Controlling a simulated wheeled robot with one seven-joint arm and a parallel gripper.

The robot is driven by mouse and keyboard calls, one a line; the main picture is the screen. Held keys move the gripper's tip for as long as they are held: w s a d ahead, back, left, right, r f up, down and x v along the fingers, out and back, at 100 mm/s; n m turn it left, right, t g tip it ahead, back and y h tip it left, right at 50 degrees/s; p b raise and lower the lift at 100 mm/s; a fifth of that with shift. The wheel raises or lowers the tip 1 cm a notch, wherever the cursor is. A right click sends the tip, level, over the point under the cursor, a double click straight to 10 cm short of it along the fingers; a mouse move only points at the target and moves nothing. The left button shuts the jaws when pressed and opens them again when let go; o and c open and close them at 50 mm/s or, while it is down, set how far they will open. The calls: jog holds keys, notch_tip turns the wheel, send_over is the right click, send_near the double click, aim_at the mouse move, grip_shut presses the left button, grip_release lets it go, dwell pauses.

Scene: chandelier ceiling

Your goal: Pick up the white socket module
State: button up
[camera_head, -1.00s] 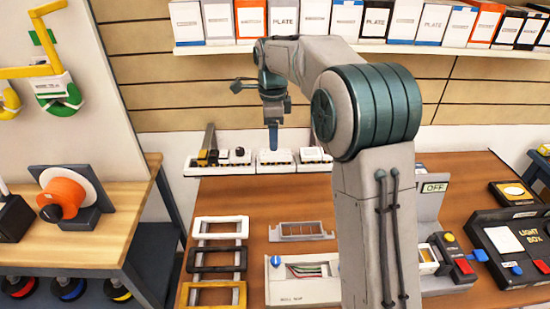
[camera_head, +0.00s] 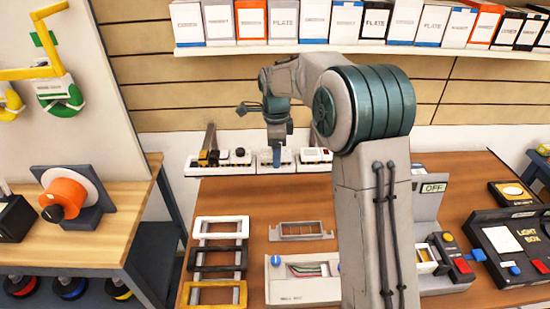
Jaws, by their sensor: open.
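A row of small modules stands on a white strip at the back edge of the brown table. A white module (camera_head: 287,160) sits near the middle of the row, partly hidden behind my gripper; its face is too small to confirm as a socket. My gripper (camera_head: 276,160) points straight down at this module, its tip at about module height. The gripper is open; I cannot tell whether its fingers touch or straddle the module.
Left in the row are a black-and-yellow module (camera_head: 208,158) and a white one with a dark knob (camera_head: 239,157); another white module (camera_head: 315,156) is to the right. Frames (camera_head: 219,262) and a wall box (camera_head: 300,281) lie nearer. A shelf of boxes (camera_head: 330,46) hangs above.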

jog(key=shift+f, duration=0.2)
dwell(0.4)
jog(key=c, duration=1.1)
jog(key=shift+r, duration=0.45)
jog(key=r, duration=0.4)
jog(key=shift+w+d+b, duration=0.1)
jog(key=shift+d+b, duration=0.3)
jog(key=d+r, duration=0.2)
jog(key=d, duration=0.1)
jog(key=w+d+r, duration=0.1)
jog(key=d+r, duration=0.1)
jog(key=d, duration=0.2)
jog(key=d+r, duration=0.2)
jog(key=d, duration=0.1)
jog(key=shift+w+d+r+b, duration=0.15)
jog(key=shift+d+r+b, duration=0.15)
jog(key=shift+d, duration=0.1)
